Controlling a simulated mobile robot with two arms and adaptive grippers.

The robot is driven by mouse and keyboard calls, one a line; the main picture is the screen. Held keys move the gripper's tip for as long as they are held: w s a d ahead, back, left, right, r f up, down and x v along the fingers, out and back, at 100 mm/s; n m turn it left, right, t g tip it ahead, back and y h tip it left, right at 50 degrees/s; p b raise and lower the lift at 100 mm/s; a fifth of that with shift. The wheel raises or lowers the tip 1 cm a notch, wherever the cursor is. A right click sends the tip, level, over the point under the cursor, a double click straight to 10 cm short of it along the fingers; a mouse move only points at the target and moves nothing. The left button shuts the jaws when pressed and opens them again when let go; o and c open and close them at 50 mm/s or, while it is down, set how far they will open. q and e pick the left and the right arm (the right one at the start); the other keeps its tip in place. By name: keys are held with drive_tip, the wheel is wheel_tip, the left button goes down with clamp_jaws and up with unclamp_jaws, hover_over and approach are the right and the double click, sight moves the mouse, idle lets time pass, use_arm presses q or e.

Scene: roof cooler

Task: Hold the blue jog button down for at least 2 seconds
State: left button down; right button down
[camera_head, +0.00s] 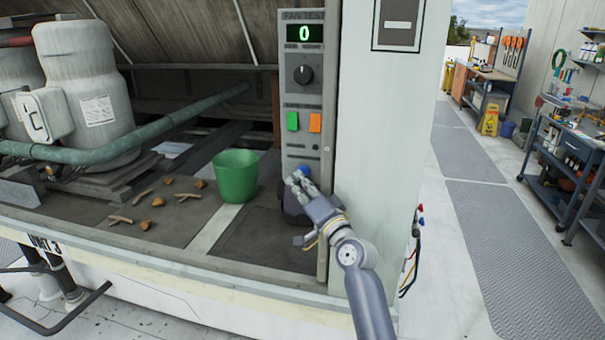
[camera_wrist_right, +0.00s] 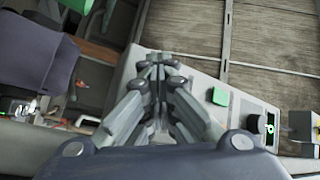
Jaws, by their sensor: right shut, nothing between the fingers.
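The grey fan test panel (camera_head: 303,100) stands upright, with a green 0 on its display (camera_head: 304,33). The blue jog button (camera_head: 303,169) is low on the panel, partly covered by my right gripper (camera_head: 295,178). My right gripper is shut and empty, its fingertips at the button; I cannot tell whether they touch or press it. In the right wrist view the shut fingertips (camera_wrist_right: 160,62) point at the panel's lower part and the blue button is hidden. My left gripper is not in view.
The panel also has a dark knob (camera_head: 303,75), a green button (camera_head: 292,121) and an orange button (camera_head: 315,122). A white post (camera_head: 385,150) rises close on the right.

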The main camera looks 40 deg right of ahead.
drive_tip(key=shift+d+r, duration=0.4)
drive_tip(key=shift+r, duration=0.25)
idle(1.2)
idle(2.5)
drive_tip(key=shift+a+f, duration=0.15)
drive_tip(key=shift+f, duration=0.4)
drive_tip(key=shift+f, duration=0.1)
drive_tip(key=s+a+p, duration=0.1)
drive_tip(key=a, duration=0.1)
drive_tip(key=s+a+p, duration=0.1)
drive_tip(key=s+a, duration=0.1)
drive_tip(key=shift+s+f, duration=0.15)
drive_tip(key=shift+s, duration=0.1)
drive_tip(key=shift+d, duration=0.1)
